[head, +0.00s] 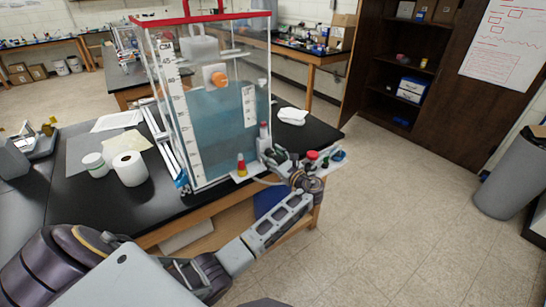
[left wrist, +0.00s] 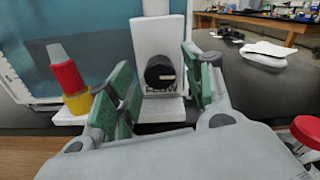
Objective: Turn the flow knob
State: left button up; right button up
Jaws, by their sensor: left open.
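The flow knob (left wrist: 160,71) is a round black knob with a pale mark, on a white upright block (left wrist: 158,40) with lettering below the knob. My left gripper (left wrist: 156,78) is open, its green-padded fingers to the left and right of the knob. I see a gap on each side; how far the fingertips reach in depth is hard to tell. In the head view my left gripper (head: 283,160) is at the front right corner of the water tank (head: 215,125), and it hides the knob there. My right gripper is not in view.
A red and yellow piece with a grey tip (left wrist: 67,80) stands left of the fingers. A red round knob (left wrist: 307,130) is at the lower right. A crumpled white cloth (head: 292,116) lies on the black bench (head: 320,130). A white roll (head: 130,168) stands left of the tank.

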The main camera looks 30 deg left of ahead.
pick_arm(q)
jog(key=c, duration=1)
